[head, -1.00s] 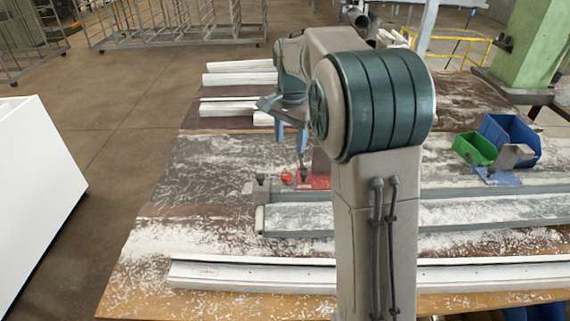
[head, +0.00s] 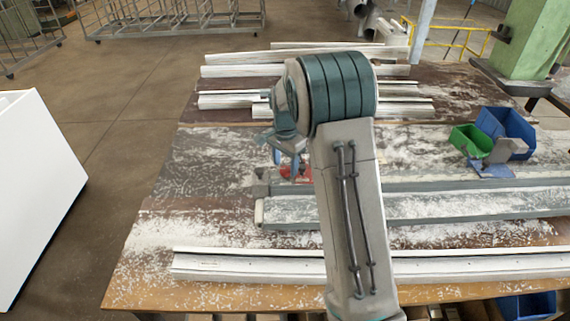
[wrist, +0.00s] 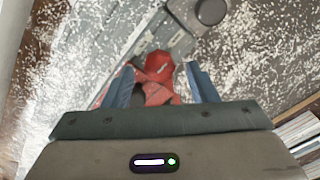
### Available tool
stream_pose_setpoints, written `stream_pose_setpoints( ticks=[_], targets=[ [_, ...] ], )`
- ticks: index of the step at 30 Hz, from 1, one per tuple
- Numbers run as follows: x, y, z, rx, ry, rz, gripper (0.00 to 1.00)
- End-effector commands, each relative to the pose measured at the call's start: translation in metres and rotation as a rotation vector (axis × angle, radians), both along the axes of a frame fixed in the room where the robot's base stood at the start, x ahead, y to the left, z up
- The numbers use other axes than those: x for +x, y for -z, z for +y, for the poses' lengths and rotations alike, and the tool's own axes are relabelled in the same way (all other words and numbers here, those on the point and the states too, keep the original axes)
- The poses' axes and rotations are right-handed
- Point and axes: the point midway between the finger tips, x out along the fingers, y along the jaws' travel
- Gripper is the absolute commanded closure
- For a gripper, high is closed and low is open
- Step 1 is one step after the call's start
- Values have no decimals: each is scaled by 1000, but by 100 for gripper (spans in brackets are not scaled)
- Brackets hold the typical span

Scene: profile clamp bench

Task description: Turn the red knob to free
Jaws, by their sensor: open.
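The red knob (wrist: 158,68) shows in the wrist view with several lobes, between the two blue fingers of my gripper (wrist: 161,72). The fingers are open, one on each side of it, with gaps visible; I cannot tell their height relative to it. In the head view my gripper (head: 286,160) points down over the clamp end of the grey rail (head: 420,212). The knob is not clearly seen there, hidden behind the gripper and arm.
White profiles (head: 250,263) lie along the bench's (head: 120,290) front edge, and more (head: 230,72) lie at the back. A green bin (head: 472,143) and a blue bin (head: 508,128) stand at the right.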

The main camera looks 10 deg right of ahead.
Motion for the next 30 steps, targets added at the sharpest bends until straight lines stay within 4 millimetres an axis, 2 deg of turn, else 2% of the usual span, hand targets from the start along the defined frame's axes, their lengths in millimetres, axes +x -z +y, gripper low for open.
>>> stream_pose_setpoints(
  ticks=[6, 14, 18, 19, 30],
  targets=[
    [0, 14, 0, 1, 0, 1, 47],
    [0, 15, 0, 0, 0, 0, 47],
    [0, 15, 0, 0, 0, 0, 86],
    [0, 15, 0, 0, 0, 0, 92],
    [0, 15, 0, 1, -42, -2, 91]
  ],
)
